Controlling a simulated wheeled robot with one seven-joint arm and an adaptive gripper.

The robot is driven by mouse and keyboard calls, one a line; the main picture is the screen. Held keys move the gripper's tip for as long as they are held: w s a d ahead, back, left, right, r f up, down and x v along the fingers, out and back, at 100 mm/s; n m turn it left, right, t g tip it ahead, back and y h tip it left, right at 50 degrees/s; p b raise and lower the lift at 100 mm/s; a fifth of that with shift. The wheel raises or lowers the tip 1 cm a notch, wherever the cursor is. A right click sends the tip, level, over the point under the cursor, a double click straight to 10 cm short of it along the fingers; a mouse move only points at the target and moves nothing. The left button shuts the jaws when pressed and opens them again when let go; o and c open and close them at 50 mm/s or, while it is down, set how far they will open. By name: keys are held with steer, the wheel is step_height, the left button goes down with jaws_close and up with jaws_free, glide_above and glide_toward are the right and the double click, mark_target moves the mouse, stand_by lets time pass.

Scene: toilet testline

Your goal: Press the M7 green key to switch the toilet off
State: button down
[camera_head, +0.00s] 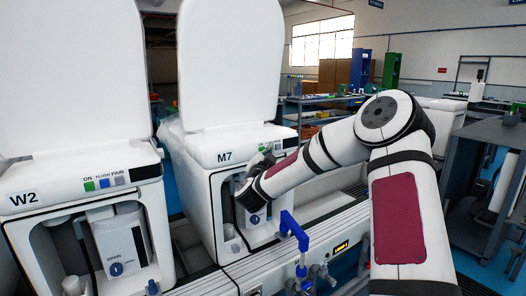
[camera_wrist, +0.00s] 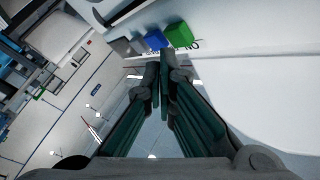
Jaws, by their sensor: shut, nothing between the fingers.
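The M7 toilet (camera_head: 205,135) is white, with its lid raised, in the middle of the head view. In the wrist view its key panel shows a green key (camera_wrist: 179,34), a blue key (camera_wrist: 155,40) and a grey key (camera_wrist: 120,47) in a row. My gripper (camera_wrist: 160,62) is shut and empty. Its fingertips appear just below the blue and green keys in the wrist view; I cannot tell whether they touch anything. In the head view my gripper (camera_head: 264,160) is in front of the M7 panel and largely hides its keys.
The W2 toilet (camera_head: 60,182) stands at the left with its own green, blue and grey keys. A blue pipe fitting (camera_head: 293,228) rises from the rail (camera_head: 330,240) in front of M7. A dark table (camera_head: 497,135) stands at the right.

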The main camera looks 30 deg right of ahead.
steer(key=shift+s, duration=0.15)
steer(key=shift+s+d+p, duration=0.1)
steer(key=shift+s+p, duration=0.8)
steer(key=shift+s, duration=2)
